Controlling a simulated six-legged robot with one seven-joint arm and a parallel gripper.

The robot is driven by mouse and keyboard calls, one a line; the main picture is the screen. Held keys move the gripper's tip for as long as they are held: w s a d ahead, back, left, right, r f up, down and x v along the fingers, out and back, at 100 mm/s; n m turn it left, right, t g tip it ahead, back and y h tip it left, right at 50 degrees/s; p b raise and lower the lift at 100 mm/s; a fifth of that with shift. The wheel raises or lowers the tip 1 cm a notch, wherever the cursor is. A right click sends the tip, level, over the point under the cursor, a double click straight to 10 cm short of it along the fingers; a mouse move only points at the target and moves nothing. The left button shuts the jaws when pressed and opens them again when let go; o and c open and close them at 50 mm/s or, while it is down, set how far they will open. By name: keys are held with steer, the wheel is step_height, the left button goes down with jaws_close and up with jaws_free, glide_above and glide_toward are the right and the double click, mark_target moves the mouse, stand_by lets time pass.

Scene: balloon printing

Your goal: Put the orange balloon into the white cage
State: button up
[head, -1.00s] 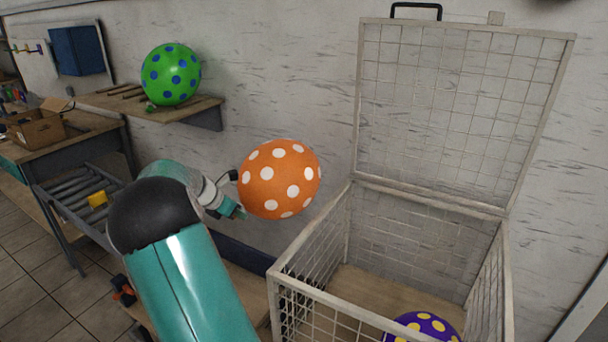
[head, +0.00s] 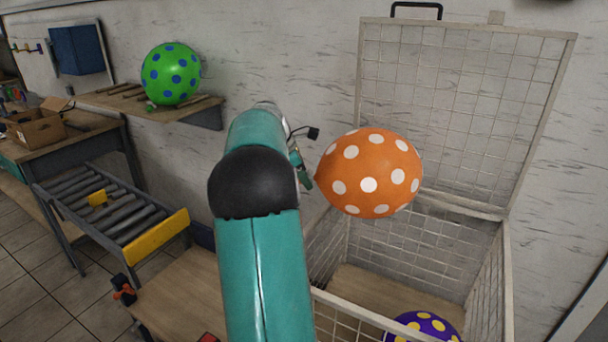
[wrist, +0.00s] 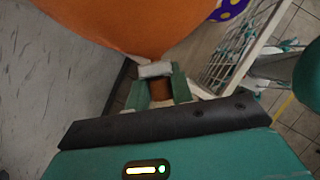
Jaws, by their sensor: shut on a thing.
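The orange balloon (head: 369,172) with white dots is in the air in the head view, in front of the cage's raised mesh lid and above the left part of the cage opening. My gripper (head: 304,172) is at its left side, mostly hidden behind my arm. In the wrist view my gripper (wrist: 158,88) is shut on the neck end of the orange balloon (wrist: 125,25), which fills the top. The white cage (head: 505,280) stands open, its lid (head: 455,110) upright against the wall. Its near left corner is hidden by my arm.
A purple balloon with yellow dots (head: 428,324) lies inside the cage at the front. A green balloon with blue dots (head: 171,74) rests on a wall shelf (head: 205,108). A roller conveyor (head: 110,215) and a wooden bench (head: 180,290) are at left.

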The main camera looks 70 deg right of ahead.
step_height(320, 180, down, 12)
steer(key=shift+r, duration=0.2)
stand_by(0.4)
steer(key=o, duration=0.8)
steer(key=shift+o, duration=0.2)
steer(key=shift+r, duration=0.1)
steer(key=a+r, duration=0.6)
steer(key=a, duration=0.4)
steer(key=shift+w, duration=0.45)
